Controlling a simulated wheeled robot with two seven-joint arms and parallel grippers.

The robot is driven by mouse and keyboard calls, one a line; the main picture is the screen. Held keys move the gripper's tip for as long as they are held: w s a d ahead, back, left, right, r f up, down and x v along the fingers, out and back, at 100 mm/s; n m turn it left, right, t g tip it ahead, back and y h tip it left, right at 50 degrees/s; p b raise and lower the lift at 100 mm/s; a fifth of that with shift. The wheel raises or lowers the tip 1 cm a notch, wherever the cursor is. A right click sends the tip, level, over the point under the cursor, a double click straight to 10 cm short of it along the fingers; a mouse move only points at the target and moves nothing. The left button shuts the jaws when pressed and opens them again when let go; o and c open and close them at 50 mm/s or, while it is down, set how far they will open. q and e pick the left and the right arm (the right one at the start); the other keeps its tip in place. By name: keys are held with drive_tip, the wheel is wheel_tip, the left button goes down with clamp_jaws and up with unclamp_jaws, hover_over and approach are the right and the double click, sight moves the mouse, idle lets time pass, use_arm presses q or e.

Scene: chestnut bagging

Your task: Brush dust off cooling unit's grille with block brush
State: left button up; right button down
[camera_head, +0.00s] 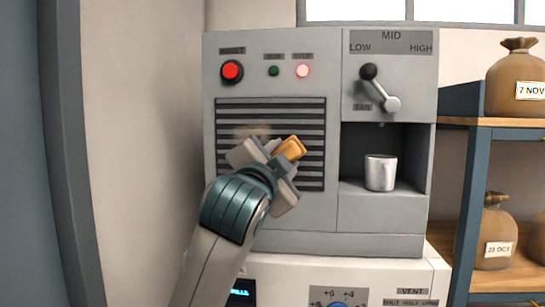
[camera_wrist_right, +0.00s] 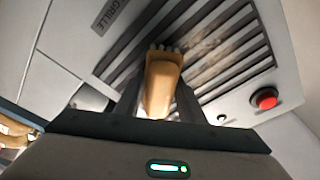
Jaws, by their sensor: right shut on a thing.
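The cooling unit (camera_head: 390,218) is a grey box, and its dark slatted grille (camera_head: 310,112) is on the left of its front. A pale brownish dust patch (camera_head: 252,131) lies on the upper grille, left of the brush. It also shows in the right wrist view (camera_wrist_right: 208,45). My right gripper (camera_head: 272,157) is in front of the grille, shut on the tan block brush (camera_head: 290,149). In the wrist view, the brush (camera_wrist_right: 162,85) points its pale bristles at the slats; whether they touch, I cannot tell. My left gripper is out of view.
A red button (camera_head: 232,71) and lit stop lamp (camera_head: 302,71) sit above the grille. Right of it are a fan lever (camera_head: 380,88) and a metal cup (camera_head: 380,172) in a recess. A shelf (camera_head: 500,122) with sacks stands at right.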

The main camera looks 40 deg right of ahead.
drive_tip(key=shift+s+d, duration=0.25)
drive_tip(key=shift+s, duration=0.05)
drive_tip(key=shift+r+p, duration=0.4)
drive_tip(key=shift+r, duration=0.3)
drive_tip(key=shift+w+a+b, duration=0.45)
drive_tip(key=shift+w+a, duration=0.75)
drive_tip(key=shift+w, duration=0.25)
drive_tip(key=shift+w+a, duration=0.5)
drive_tip(key=shift+w, duration=0.05)
drive_tip(key=shift+w+a+b, duration=0.35)
drive_tip(key=shift+w+a, duration=0.45)
drive_tip(key=shift+w, duration=0.15)
